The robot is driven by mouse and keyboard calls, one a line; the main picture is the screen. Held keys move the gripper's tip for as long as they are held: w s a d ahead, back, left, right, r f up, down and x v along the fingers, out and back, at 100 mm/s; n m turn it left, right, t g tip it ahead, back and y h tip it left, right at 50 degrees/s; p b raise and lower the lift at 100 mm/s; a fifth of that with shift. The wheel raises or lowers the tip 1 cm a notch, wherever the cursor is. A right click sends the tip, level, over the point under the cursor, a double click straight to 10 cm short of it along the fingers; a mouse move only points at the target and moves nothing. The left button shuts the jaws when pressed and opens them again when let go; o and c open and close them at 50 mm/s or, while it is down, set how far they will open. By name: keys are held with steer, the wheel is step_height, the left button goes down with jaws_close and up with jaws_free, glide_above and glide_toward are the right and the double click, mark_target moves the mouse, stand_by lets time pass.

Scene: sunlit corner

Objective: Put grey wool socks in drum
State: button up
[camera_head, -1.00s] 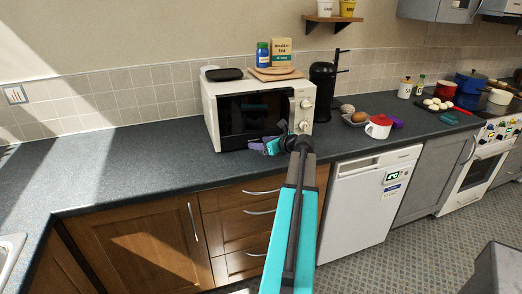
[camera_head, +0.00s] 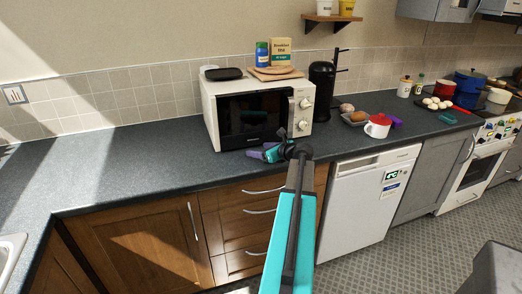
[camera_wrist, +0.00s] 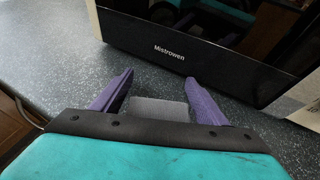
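My gripper (camera_head: 258,154) is low in front of the white microwave, above the worktop. In the wrist view its two purple fingers (camera_wrist: 160,77) stand wide apart. A flat grey patch (camera_wrist: 160,109) shows between the finger bases; I cannot tell whether it is part of the gripper or something else. I cannot make out any grey wool socks in either view. No drum is visible.
The microwave (camera_head: 209,110) has a shut dark door close ahead of my gripper. The worktop (camera_head: 110,160) at left is clear. A white appliance (camera_head: 355,210) is below.

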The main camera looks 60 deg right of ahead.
steer(key=shift+r, duration=0.15)
steer(key=b+v, duration=0.1)
steer(key=v, duration=1.1)
steer(key=shift+a, duration=0.1)
stand_by(0.7)
